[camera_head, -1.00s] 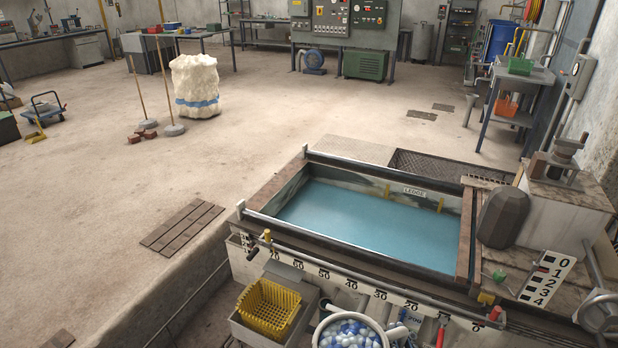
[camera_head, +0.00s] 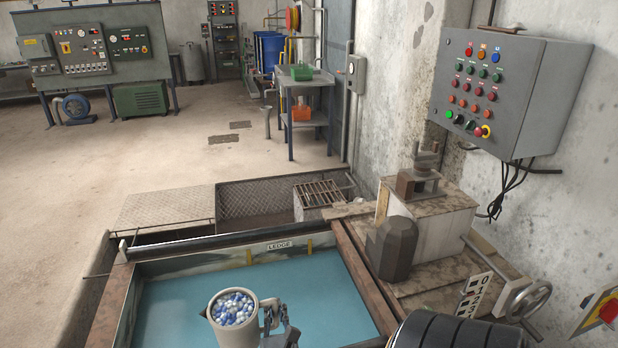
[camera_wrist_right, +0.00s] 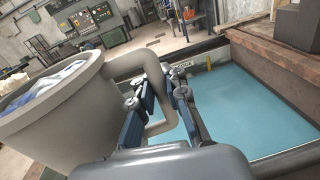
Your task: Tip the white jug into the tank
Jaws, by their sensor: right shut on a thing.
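The white jug (camera_head: 232,325) is full of blue and white balls and is upright above the tank's blue water in the head view. My right gripper (camera_head: 274,318) is shut on the jug's handle, on the right side of the jug. The right wrist view shows the jug (camera_wrist_right: 62,112) at left and my gripper's fingers (camera_wrist_right: 160,108) around the handle (camera_wrist_right: 155,70). The tank (camera_head: 345,245) has a brown rim and a ledge label on its far inner wall. My left gripper is not in view.
A dark grey faceted block (camera_head: 391,248) stands right of the tank, near a handwheel (camera_head: 530,303). A control box (camera_head: 508,95) hangs on the right wall. A mesh grating (camera_head: 262,197) lies beyond the tank's far edge.

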